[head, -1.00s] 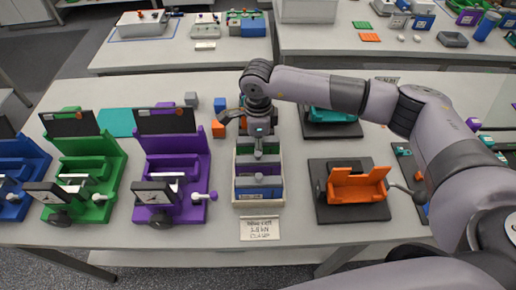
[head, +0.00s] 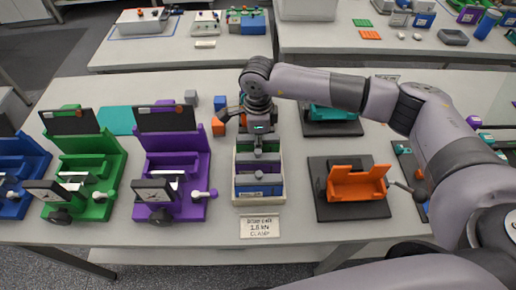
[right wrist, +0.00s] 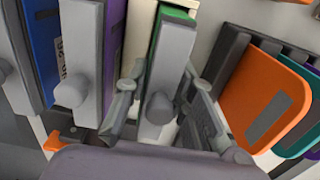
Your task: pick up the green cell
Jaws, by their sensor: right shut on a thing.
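The green cell (right wrist: 178,38) shows in the right wrist view as a thin upright slab with a grey front plate and a round grey knob. My right gripper (right wrist: 158,105) is shut on it, one finger on each side of the grey front. In the head view my right gripper (head: 259,143) points down at the far end of the cream rack (head: 235,166), hiding most of the green cell. I cannot tell whether the cell is clear of its slot. My left gripper is not in view.
A purple cell (head: 258,168) and a blue cell (head: 258,189) stand in the rack. A label card (head: 260,227) lies in front. Purple (head: 192,210) and green (head: 100,208) fixtures stand left, an orange holder (head: 357,184) right. Small blocks (head: 218,127) lie beside the gripper.

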